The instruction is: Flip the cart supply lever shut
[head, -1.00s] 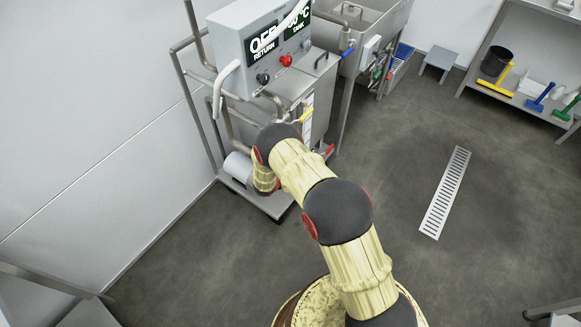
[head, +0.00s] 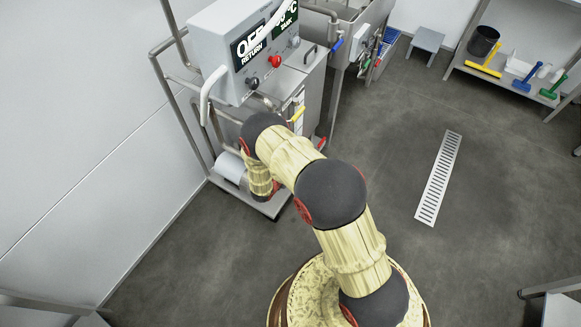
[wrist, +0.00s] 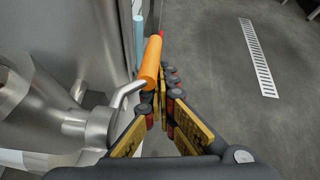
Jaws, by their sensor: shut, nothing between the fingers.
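The steel cart unit (head: 310,84) with its grey control box (head: 214,46) stands at the upper left in the head view. A yellow lever handle (head: 298,113) shows on its front. In the wrist view an orange lever handle (wrist: 151,62) on a bent metal rod sticks out from steel piping (wrist: 85,122). I cannot tell whether these are the same lever. My gripper (wrist: 165,82) is shut and empty, just right of the orange handle. Its fingers overlap the handle's lower end in the picture; contact is unclear. In the head view my arm hides the gripper.
A red handle (head: 321,143) sits low on the cart, and a blue handle (head: 337,45) is at the sink behind. A floor drain (head: 438,178) lies in open floor to the right. A shelf (head: 508,81) with cleaning tools stands at the upper right. A wall borders the left.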

